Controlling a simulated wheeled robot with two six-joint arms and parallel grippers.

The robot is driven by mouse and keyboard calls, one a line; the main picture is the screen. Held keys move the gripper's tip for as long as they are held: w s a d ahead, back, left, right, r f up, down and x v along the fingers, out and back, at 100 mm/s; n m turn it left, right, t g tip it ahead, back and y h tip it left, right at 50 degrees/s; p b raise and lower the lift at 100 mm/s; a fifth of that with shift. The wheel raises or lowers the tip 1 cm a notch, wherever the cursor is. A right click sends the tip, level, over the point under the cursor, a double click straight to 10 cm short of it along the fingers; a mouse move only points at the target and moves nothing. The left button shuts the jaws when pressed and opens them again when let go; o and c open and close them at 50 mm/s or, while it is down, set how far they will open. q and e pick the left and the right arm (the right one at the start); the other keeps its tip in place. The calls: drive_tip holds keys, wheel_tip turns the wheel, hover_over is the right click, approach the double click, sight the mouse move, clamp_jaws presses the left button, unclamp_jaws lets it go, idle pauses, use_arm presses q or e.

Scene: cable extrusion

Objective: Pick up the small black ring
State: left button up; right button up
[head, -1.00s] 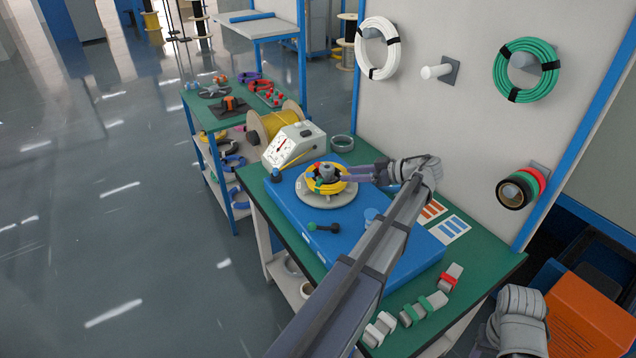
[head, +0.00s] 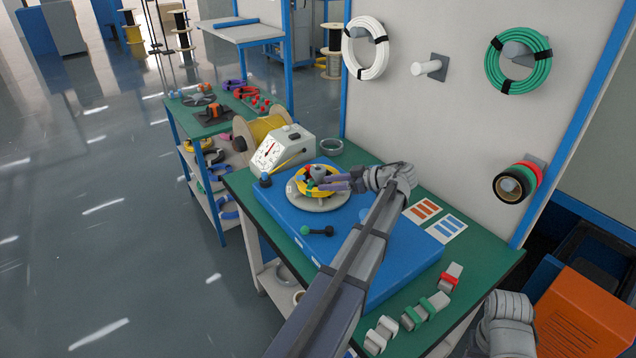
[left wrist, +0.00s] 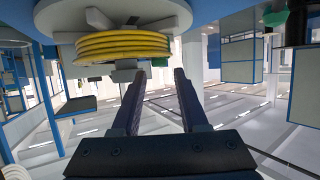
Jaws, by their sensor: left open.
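My left gripper (head: 322,184) is at the coil's right side. In the left wrist view its fingers (left wrist: 160,76) are apart with nothing between them. My right gripper's fingers are not visible.
A white meter (head: 280,150) and a grey ring (head: 331,146) stand behind the blue block (head: 285,215). A green-ended dark piece (head: 318,231) lies on the block. Grey clamps (head: 427,308) lie along the green bench's front right. White and green coils hang on the wall.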

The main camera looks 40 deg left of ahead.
sight(313, 186)
use_arm(q)
drive_tip(key=b+x, duration=0.1)
drive_tip(key=x, duration=0.1)
drive_tip(key=b+x, duration=0.1)
drive_tip(key=x, duration=0.2)
drive_tip(key=shift+d+f, duration=0.15)
drive_tip(key=shift+f, duration=0.1)
drive_tip(key=shift+c, duration=0.3)
clamp_jaws()
